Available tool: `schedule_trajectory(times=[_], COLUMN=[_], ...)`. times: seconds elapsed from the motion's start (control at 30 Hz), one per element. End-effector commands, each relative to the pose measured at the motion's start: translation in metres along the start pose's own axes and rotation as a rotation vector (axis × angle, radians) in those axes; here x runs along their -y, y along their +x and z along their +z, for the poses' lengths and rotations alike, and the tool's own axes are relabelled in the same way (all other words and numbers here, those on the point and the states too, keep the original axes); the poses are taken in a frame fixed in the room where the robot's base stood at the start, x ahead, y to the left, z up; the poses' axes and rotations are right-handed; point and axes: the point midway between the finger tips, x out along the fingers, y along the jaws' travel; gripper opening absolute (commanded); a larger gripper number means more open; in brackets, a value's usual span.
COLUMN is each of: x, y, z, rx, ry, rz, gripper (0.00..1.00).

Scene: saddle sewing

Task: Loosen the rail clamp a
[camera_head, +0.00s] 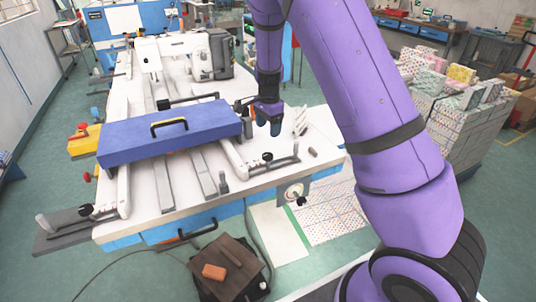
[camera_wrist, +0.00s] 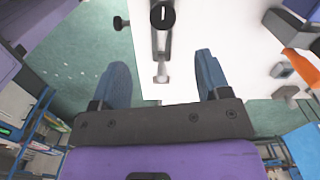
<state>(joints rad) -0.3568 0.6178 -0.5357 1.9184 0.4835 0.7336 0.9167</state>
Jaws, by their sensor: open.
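My gripper (camera_head: 270,120) hangs fingers-down just right of the long blue box (camera_head: 170,132), above the white table. In the wrist view its two blue fingers stand wide apart (camera_wrist: 161,60) with nothing held. Between and beyond them is a grey metal clamp bar (camera_wrist: 161,70) with a round black slotted knob (camera_wrist: 162,16); the fingers do not appear to touch it. In the head view, clamps with black knobs sit at the front right (camera_head: 267,157) and front left (camera_head: 87,210) of the rails. I cannot tell which is clamp a.
White rails (camera_head: 231,157) run along the table (camera_head: 150,198) under the box. A sewing machine (camera_head: 190,55) stands at the back. Small upright pegs (camera_head: 300,120) stand right of my gripper. Orange and dark parts (camera_wrist: 300,62) show at right in the wrist view.

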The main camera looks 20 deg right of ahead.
Motion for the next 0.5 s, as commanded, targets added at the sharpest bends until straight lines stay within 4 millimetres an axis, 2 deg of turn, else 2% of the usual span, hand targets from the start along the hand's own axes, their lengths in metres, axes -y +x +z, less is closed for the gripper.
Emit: schedule_trajectory(times=[0.27,0.5], x=[0.005,0.004], y=[0.022,0.059], z=[-0.004,-0.004], rx=[-0.017,-0.016], ry=[0.033,0.033], rz=[0.012,0.014], gripper=[0.7,0.7])
